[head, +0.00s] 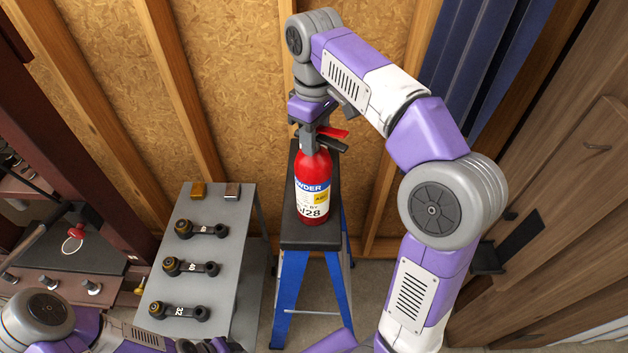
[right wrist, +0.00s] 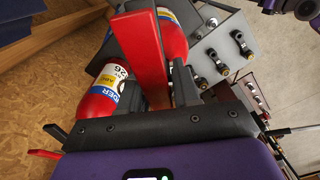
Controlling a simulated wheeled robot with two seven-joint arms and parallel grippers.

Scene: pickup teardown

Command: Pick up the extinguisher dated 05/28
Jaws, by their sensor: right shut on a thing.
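A red extinguisher (head: 313,182) with a label ending in "/28" stands upright at the black top of a blue stand in the head view. My right gripper (head: 312,140) comes down from above and is shut on its top. In the right wrist view, its red lever (right wrist: 140,50) is close up between the fingers and its red body (right wrist: 172,38) shows beyond. A second red extinguisher (right wrist: 100,103) lies to the left in that view; its label digits look like 26. It cannot be made out in the head view. My left arm is at the bottom left; its jaws are not clear.
The blue stand (head: 290,285) has a black top.

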